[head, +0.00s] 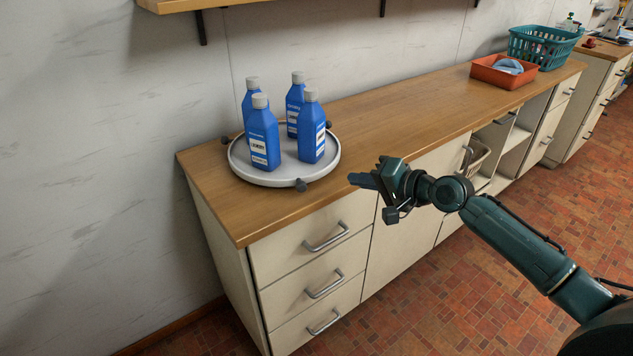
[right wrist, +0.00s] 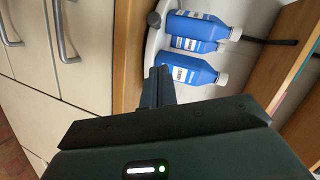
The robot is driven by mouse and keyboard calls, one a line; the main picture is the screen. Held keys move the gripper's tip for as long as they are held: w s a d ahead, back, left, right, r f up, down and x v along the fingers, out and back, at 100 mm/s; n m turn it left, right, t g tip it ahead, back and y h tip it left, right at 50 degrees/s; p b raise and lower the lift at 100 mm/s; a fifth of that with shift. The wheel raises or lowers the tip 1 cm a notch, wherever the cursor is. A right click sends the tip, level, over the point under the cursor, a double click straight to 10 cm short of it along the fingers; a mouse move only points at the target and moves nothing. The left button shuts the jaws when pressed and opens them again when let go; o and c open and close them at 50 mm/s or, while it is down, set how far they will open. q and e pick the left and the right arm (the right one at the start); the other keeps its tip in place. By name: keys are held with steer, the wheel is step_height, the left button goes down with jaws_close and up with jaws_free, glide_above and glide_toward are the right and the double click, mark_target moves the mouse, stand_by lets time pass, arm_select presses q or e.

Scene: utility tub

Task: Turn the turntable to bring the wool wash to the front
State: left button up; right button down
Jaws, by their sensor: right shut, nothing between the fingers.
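The round pale grey turntable (head: 262,180) sits at the near left end of the wooden counter, with dark knobs around its rim; one knob (head: 301,185) is at the front. Several blue bottles with grey caps stand upright on it: front left (head: 262,140), front right (head: 309,135), back left (head: 247,103), back right (head: 294,98). Their labels are too small to read, so I cannot tell which is the wool wash. My right gripper (head: 356,179) is shut and empty, right of the turntable and apart from it. The right wrist view shows its fingers (right wrist: 161,75) and the turntable rim (right wrist: 152,45). My left gripper is out of view.
An orange tray (head: 488,77) with a blue cloth and a teal basket (head: 530,50) stand at the counter's far end. The counter (head: 400,108) between them and the turntable is clear. A shelf (head: 180,4) hangs above. Drawer handles (head: 326,237) stick out below.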

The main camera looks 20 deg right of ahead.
steer(key=shift+w+a+f, duration=0.7)
steer(key=shift+w+a, duration=0.35)
steer(key=shift+a, duration=0.15)
steer(key=shift+w+a+f, duration=0.65)
steer(key=shift+w+a, duration=0.35)
steer(key=shift+a, duration=0.25)
steer(key=shift+w+a+f, duration=0.7)
steer(key=shift+w+a, duration=0.35)
steer(key=shift+a, duration=0.15)
steer(key=shift+p, duration=0.3)
